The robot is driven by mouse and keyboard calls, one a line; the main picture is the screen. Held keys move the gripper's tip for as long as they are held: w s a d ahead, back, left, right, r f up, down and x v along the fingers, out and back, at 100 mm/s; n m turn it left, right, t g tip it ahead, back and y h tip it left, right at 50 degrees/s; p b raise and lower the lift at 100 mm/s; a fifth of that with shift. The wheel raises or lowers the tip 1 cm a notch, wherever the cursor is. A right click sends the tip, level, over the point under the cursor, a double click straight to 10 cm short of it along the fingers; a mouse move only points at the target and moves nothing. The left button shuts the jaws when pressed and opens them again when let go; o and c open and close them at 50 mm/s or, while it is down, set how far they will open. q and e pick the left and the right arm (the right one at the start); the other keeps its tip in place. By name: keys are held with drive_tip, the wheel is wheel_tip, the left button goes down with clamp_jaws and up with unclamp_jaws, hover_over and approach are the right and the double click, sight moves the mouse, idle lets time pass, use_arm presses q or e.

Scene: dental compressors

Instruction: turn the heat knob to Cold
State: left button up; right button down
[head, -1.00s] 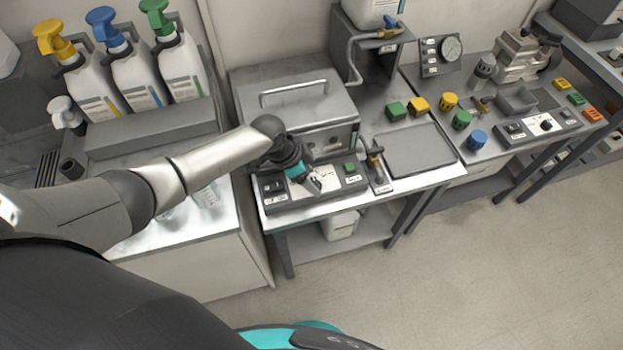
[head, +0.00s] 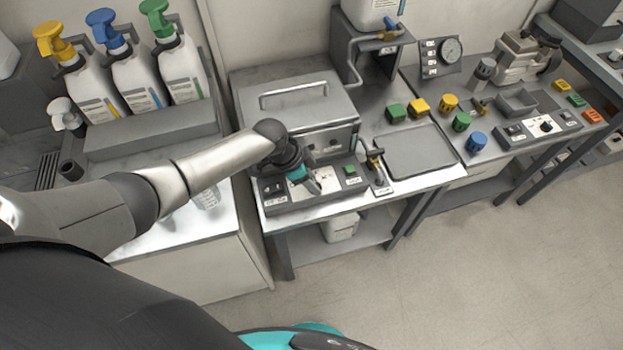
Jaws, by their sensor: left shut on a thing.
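The grey control panel (head: 283,201) is on the front of the metal bench unit with the handled lid. It has a black switch at its left end, a white dial plate (head: 327,181) in the middle and a green button (head: 350,170) to the right. My left gripper (head: 313,186) reaches down over the dial plate. It is shut on the heat knob, which its fingers and wrist hide. I cannot read which mark the knob points to. My right gripper is out of view.
The metal unit (head: 295,100) rises just behind the gripper. A small brass valve (head: 375,158) stands right of the panel, before a flat grey tray (head: 418,151). Pump bottles (head: 134,72) stand at the left. A second panel with a black knob (head: 546,126) is far right.

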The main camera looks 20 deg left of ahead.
use_arm(q)
clamp_jaws()
drive_tip(key=shift+s+r+n+p, duration=0.1)
drive_tip(key=shift+r+n+p, duration=0.05)
drive_tip(key=shift+n+p, duration=0.7)
drive_tip(key=n+p, duration=0.1)
drive_tip(key=n+t+y+p, duration=0.1)
drive_tip(key=p, duration=0.1)
drive_tip(key=n+p, duration=0.1)
drive_tip(key=n, duration=0.1)
drive_tip(key=shift+s+d+y+p, duration=0.1)
drive_tip(key=shift+d+y+p, duration=0.15)
drive_tip(key=shift+y+p, duration=0.05)
drive_tip(key=n+t+y+p, duration=0.1)
drive_tip(key=n+p, duration=0.1)
drive_tip(key=n, duration=0.1)
drive_tip(key=shift+d, duration=0.15)
drive_tip(key=shift+n+y+p, duration=0.35)
drive_tip(key=shift+n+y, duration=0.25)
drive_tip(key=shift+n, duration=0.95)
